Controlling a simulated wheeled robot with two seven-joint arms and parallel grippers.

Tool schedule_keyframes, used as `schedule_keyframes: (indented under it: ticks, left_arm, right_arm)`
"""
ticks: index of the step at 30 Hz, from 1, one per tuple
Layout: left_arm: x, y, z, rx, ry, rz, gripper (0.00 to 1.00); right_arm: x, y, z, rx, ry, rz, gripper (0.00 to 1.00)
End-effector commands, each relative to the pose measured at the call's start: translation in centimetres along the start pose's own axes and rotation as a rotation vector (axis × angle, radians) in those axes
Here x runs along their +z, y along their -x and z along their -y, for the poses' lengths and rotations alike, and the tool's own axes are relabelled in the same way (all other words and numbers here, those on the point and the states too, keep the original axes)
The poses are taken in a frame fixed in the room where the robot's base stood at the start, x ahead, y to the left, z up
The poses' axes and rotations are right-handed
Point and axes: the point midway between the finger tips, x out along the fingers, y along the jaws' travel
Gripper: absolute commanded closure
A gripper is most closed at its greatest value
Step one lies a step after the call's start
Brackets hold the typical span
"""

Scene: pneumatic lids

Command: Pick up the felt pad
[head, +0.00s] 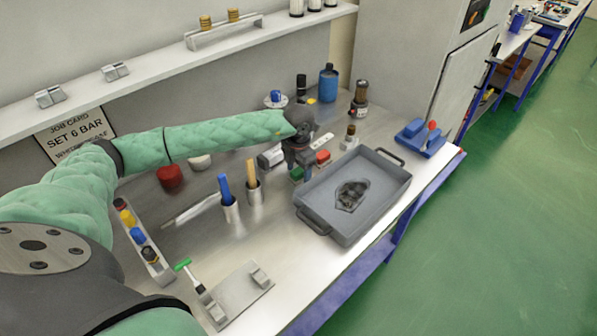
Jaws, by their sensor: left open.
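My left arm, in a green quilted sleeve, reaches from the left across the bench in the head view. Its dark left gripper (298,168) points down behind the grey tray's back left corner. It is open, and its fingertips are small and partly hidden. I cannot tell for sure which thing is the felt pad. My right gripper is out of view.
The grey handled tray (375,207) holds a crumpled dark item (351,195). A shelf (160,70) runs above.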

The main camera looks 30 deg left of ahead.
Motion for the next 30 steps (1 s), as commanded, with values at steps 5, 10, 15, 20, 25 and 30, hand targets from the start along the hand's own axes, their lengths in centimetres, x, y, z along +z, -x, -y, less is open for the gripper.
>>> schedule_keyframes:
  ticks: [5, 10, 15, 20, 25, 30]
  left_arm:
    - [-0.01, -0.50, 0.05, 0.000, -0.001, 0.000, 0.35]
    - [0.00, -0.55, 0.05, 0.000, -0.001, 0.000, 0.35]
    - [0.00, -0.53, 0.04, 0.000, -0.001, 0.000, 0.62]
    - [0.00, -0.52, 0.03, 0.000, -0.001, 0.000, 0.83]
    - [0.00, -0.51, 0.03, 0.000, -0.001, 0.000, 0.83]
    - [0.03, -0.25, 0.00, 0.000, 0.000, 0.001, 0.83]
  right_arm:
    - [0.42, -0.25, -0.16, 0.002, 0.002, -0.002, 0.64]
    - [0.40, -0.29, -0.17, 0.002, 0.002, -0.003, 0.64]
    - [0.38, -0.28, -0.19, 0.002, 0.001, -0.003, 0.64]
    - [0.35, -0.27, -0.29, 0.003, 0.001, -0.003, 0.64]
    - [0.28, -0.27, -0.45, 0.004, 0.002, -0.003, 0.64]
    - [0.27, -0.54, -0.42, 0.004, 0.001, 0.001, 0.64]
